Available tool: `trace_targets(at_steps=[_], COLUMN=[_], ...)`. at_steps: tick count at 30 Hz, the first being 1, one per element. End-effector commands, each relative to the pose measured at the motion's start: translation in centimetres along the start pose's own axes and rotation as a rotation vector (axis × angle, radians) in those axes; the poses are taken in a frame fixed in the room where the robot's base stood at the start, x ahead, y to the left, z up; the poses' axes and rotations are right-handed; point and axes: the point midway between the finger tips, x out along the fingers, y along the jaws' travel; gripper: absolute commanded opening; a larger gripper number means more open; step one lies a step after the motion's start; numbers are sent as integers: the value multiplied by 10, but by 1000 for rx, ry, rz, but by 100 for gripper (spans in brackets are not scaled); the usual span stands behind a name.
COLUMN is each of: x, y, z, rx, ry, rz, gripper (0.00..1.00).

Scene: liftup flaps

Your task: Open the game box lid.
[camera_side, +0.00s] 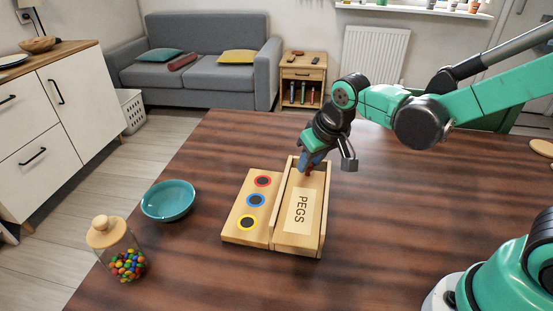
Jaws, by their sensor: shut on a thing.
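The wooden game box (262,240) sits on the table. Its left part is a flat board with red, blue and yellow rings around dark holes. Its right part is a raised-walled compartment with the lid (296,236), which carries a pale label reading PEGS. The lid looks closed or nearly so. My gripper (309,168) reaches down from the upper right to the far end of the lid. It is shut on a small reddish part there, seemingly the lid's handle. The fingers hide most of this part, so the exact grip is unclear.
A teal bowl (168,201) and a glass jar of coloured sweets (125,262) with a wooden stopper stand left of the box. The dark wooden table (400,220) is clear to the right of the box and in front of it.

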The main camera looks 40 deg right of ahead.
Motion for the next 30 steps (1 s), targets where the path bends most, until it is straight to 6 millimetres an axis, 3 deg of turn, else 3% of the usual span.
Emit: trace_targets(at_steps=[6, 12, 26, 27, 30], x=[-17, -28, -32, -32, -32], y=[-46, -76, -84, -84, -84], z=[43, 70, 80, 80, 80], rx=[-11, -8, 1, 1, 1], ry=[-1, -1, 1, 0, 0], rz=[-5, -4, 0, 0, 0], gripper=[0, 0, 0, 30, 59])
